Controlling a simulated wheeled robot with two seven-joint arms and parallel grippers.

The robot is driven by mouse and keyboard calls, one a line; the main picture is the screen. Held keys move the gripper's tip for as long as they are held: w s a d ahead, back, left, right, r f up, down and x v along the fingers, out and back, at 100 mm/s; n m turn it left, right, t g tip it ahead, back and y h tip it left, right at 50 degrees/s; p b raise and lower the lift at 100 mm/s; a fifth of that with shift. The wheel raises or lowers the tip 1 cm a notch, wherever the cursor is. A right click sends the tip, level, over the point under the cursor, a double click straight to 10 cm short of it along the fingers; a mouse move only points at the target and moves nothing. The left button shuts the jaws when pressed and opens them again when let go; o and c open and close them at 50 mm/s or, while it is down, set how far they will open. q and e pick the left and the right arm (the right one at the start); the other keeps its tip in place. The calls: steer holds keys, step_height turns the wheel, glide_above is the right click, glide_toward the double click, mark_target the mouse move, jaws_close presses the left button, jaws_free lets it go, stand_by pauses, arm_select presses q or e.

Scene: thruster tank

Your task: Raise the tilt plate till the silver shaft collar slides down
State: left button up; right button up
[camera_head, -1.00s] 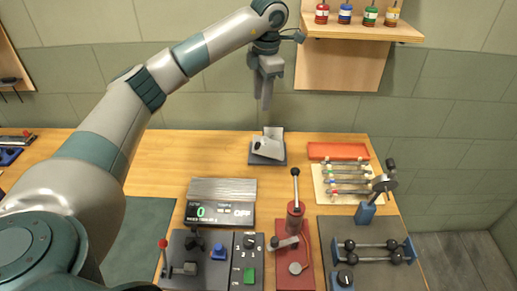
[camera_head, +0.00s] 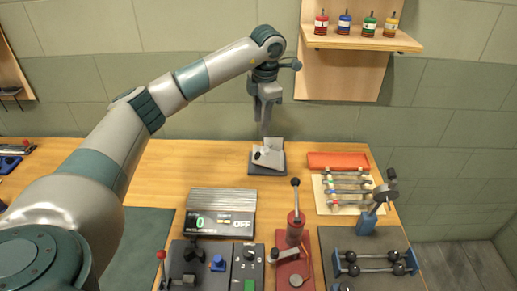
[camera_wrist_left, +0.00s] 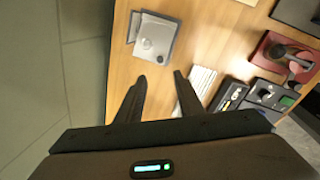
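The tilt plate (camera_head: 272,146) is a pale grey plate on a dark square base (camera_head: 267,170) at the back middle of the table. It also shows in the left wrist view (camera_wrist_left: 160,28). A small round piece on it, seemingly the silver shaft collar (camera_wrist_left: 147,44), is too small to make out surely. My left gripper (camera_head: 264,128) points down just above and behind the plate, apart from it as far as I can tell. In the left wrist view its two fingers (camera_wrist_left: 160,80) are spread with nothing between them. My right gripper is not in view.
A display box (camera_head: 221,222) reads 0 and OFF. A red press (camera_head: 294,240) stands in front of the plate. A red tray (camera_head: 338,161) and a rack of rods (camera_head: 345,188) lie to the right.

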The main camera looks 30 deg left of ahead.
mark_target(258, 153)
arm_select(q)
steer(key=f+p, duration=0.1)
steer(key=f, duration=0.3)
steer(key=a+f+p, duration=0.1)
steer(key=f, duration=0.3)
steer(key=w+f+p, duration=0.1)
steer(key=f+p, duration=0.1)
steer(key=f, duration=0.2)
steer(key=shift+a+f, duration=0.35)
steer(key=shift+f, duration=0.65)
steer(key=shift+w, duration=0.1)
jaws_close()
